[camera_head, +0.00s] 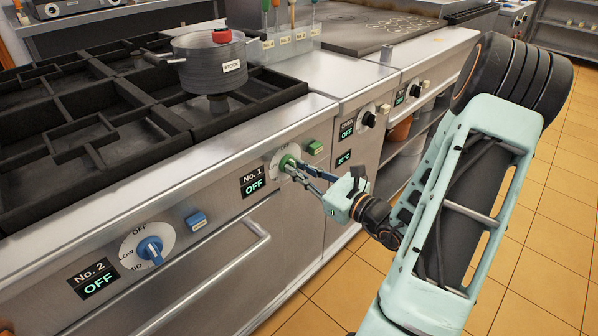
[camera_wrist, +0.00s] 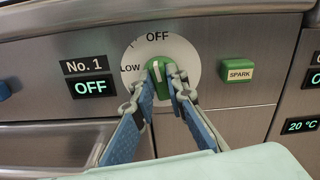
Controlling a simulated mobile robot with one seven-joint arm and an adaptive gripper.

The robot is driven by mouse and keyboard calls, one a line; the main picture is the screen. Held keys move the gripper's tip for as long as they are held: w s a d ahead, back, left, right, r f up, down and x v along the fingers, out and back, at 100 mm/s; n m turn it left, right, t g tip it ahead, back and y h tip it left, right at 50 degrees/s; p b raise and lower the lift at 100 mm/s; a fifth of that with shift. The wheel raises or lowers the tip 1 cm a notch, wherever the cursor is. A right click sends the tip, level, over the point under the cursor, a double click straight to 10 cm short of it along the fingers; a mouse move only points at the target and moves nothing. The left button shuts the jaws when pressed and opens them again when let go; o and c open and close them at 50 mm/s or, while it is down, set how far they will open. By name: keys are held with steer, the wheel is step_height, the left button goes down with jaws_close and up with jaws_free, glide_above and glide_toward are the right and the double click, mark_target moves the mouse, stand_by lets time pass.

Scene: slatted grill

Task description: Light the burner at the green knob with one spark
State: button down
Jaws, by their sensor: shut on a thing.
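The green knob (camera_wrist: 160,72) sits on a white dial marked OFF and LOW in the wrist view; it also shows in the head view (camera_head: 286,162). My gripper (camera_wrist: 170,76) is shut on the knob, one finger on each side. The knob's white mark points up and slightly left, between LOW and OFF, nearer OFF. The green SPARK button (camera_wrist: 238,72) is to the right of the dial and apart from my fingers; the head view shows it too (camera_head: 315,147). The No. 1 display (camera_wrist: 89,87) left of the dial reads OFF.
A blue knob (camera_head: 150,249) with its blue button (camera_head: 196,220) and a No. 2 display (camera_head: 93,279) reading OFF are lower left. A pot labelled STOCK (camera_head: 208,70) stands on the black grates. An oven handle (camera_head: 215,275) sticks out below the panel.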

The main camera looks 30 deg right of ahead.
steer(key=shift+a+f+n+b, duration=0.1)
steer(key=shift+f+n+b, duration=0.05)
steer(key=shift+n+b, duration=2.3)
steer(key=shift+n, duration=0.55)
steer(key=c, duration=1.9)
jaws_free()
steer(key=shift+c, duration=0.2)
steer(key=v, duration=1.2)
